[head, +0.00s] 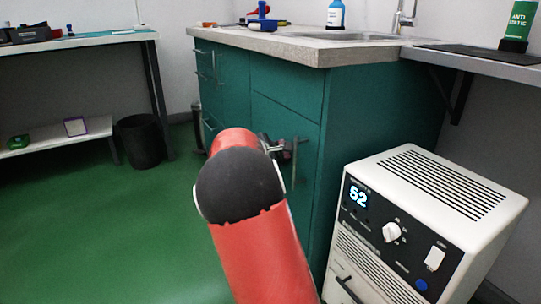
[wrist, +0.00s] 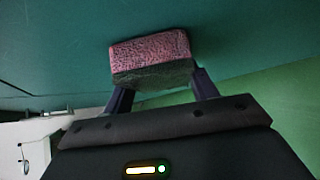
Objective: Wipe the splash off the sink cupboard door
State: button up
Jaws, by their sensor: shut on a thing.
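The teal sink cupboard (head: 350,140) stands in the middle of the head view, with a door (head: 272,113) and a vertical handle (head: 295,165) on its front. My gripper (head: 284,148) is in front of the door, partly hidden by my own red arm. In the wrist view my gripper (wrist: 158,85) is shut on a pink and dark grey sponge (wrist: 150,50). A teal surface (wrist: 60,45) fills the area beyond the sponge; I cannot tell whether the sponge touches it. No splash can be made out in either view.
A white dehumidifier-like unit (head: 432,205) reading 52 stands close at the right of the cupboard. A grey worktop (head: 290,47) with a sink (head: 345,36) lies above. A dark bin (head: 140,142) stands at left. Green floor (head: 110,220) is clear at front left.

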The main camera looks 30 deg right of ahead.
jog(key=shift+s+d, duration=0.2)
jog(key=shift+s, duration=0.15)
jog(key=shift+w+r+p, duration=0.25)
jog(key=shift+w+p, duration=0.25)
jog(key=shift+p, duration=0.05)
jog(key=shift+w+a+f+p, duration=0.1)
jog(key=shift+w+p, duration=0.7)
jog(key=shift+w, duration=0.5)
jog(key=w+p, duration=0.2)
jog(key=shift+w+a, duration=0.1)
jog(key=shift+w, duration=0.25)
jog(key=shift+w+a+f+p, duration=0.15)
jog(key=shift+w+p, duration=0.2)
jog(key=shift+w, duration=0.15)
jog(key=shift+a, duration=0.1)
jog(key=a+b, duration=0.1)
jog(key=a, duration=0.5)
